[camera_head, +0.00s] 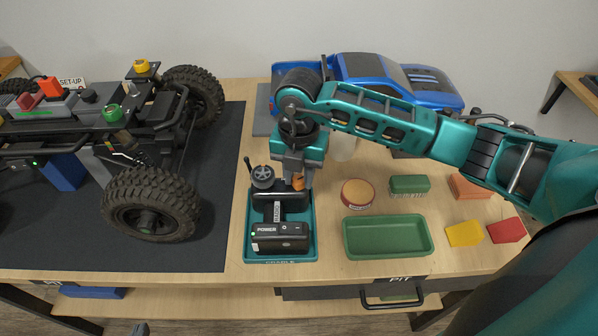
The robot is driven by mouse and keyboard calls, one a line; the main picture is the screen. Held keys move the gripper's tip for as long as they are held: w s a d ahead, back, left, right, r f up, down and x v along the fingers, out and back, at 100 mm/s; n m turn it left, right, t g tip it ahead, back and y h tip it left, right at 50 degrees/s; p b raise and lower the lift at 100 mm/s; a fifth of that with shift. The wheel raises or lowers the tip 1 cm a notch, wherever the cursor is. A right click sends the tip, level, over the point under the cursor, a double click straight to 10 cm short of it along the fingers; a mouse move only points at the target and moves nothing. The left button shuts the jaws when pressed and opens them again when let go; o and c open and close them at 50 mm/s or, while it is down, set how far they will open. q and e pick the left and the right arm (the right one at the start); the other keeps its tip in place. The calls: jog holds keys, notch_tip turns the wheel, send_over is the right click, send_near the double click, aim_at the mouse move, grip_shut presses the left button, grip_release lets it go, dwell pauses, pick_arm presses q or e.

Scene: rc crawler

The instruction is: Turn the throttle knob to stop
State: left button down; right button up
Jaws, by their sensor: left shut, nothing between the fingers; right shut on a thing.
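The throttle knob (298,184) is small and orange, on top of the black radio controller (278,236), which sits upright in a teal cradle (310,245). My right gripper (297,182) reaches down over the controller from the right and is shut on the orange knob. Its fingers hide part of the knob, so I cannot read its setting. A grey steering wheel (263,176) is just left of the gripper. A green light shows beside the word POWER. Only a tip of my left gripper (140,328) shows at the bottom edge, shut and empty, away from the controller.
A crawler chassis (150,205) with big tyres stands on a dark mat (215,255) at left. A blue car body (390,80) is behind my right arm. A green tray (387,237), a round red-rimmed tin (358,193) and several small blocks lie right of the cradle.

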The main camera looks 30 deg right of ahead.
jog(key=shift+n, duration=0.4)
grip_shut()
jog(key=n+b, duration=0.2)
jog(key=n, duration=0.2)
jog(key=shift+f, duration=0.1)
jog(key=n+b, duration=0.2)
jog(key=n, duration=0.3)
jog(key=shift+b, duration=0.3)
jog(key=shift+n, duration=0.6)
jog(key=shift+n+b, duration=0.3)
jog(key=shift+b, duration=0.15)
jog(key=shift+n, duration=0.3)
jog(key=o, duration=1)
grip_release()
